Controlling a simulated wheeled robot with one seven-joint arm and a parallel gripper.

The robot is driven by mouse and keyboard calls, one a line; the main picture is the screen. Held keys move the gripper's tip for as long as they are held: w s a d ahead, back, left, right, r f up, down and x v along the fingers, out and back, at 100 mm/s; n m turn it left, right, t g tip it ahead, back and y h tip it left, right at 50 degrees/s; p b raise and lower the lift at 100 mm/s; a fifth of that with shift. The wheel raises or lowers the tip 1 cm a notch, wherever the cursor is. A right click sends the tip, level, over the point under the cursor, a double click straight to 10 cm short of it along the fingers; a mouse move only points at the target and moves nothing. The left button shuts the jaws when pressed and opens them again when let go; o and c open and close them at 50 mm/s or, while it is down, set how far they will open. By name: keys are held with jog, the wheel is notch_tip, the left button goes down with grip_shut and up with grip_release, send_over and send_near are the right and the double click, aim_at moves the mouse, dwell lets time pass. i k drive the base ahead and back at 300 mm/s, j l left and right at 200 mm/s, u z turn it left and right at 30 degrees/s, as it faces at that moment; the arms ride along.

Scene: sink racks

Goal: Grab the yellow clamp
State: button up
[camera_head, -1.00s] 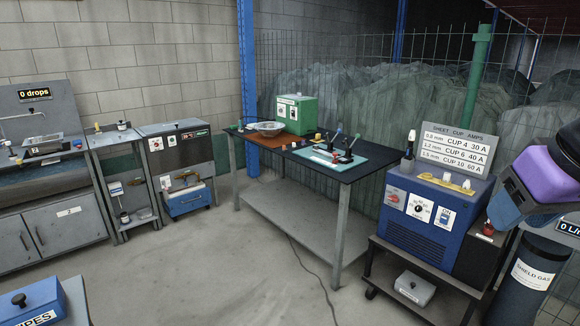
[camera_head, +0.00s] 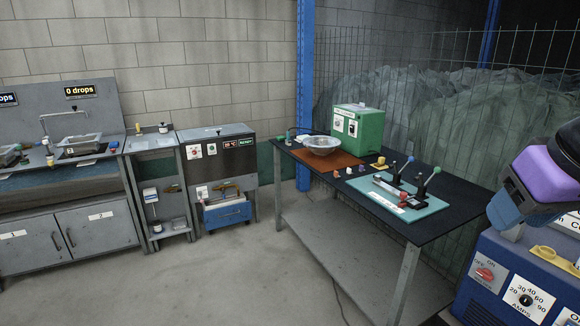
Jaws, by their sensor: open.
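A yellow clamp-like piece (camera_head: 548,254) lies on top of the blue welder box (camera_head: 505,287) at the right. My arm partly overlaps the box, and the clamp's right end runs near the picture edge. A smaller yellow item (camera_head: 378,164) stands on the dark worktable; I cannot tell its exact shape. A blue and purple part of my arm shows at the right edge, above the welder. My gripper's fingertips are not visible, and nothing is seen touching the yellow piece.
The dark worktable (camera_head: 462,209) carries a green box (camera_head: 357,128), a glass bowl (camera_head: 321,145) and a teal mat (camera_head: 420,209) with levers. A grey cabinet (camera_head: 216,150) and a sink bench (camera_head: 70,222) stand left. The grey floor in front is free.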

aim_at(382, 161)
jog(key=i+j+u, duration=0.15)
jog(key=i+u, duration=0.15)
jog(key=i, duration=0.6)
jog(key=i+l+u, duration=0.1)
jog(key=i+u, duration=0.25)
jog(key=i, duration=0.6)
jog(key=i+j+z, duration=0.1)
jog(key=i+z, duration=0.25)
jog(key=i, duration=0.2)
jog(key=i+j+z, duration=0.35)
jog(key=i, duration=0.15)
jog(key=i+j+z, duration=0.35)
jog(key=i, duration=0.15)
jog(key=i+j+z, duration=0.75)
jog(key=j+z, duration=0.2)
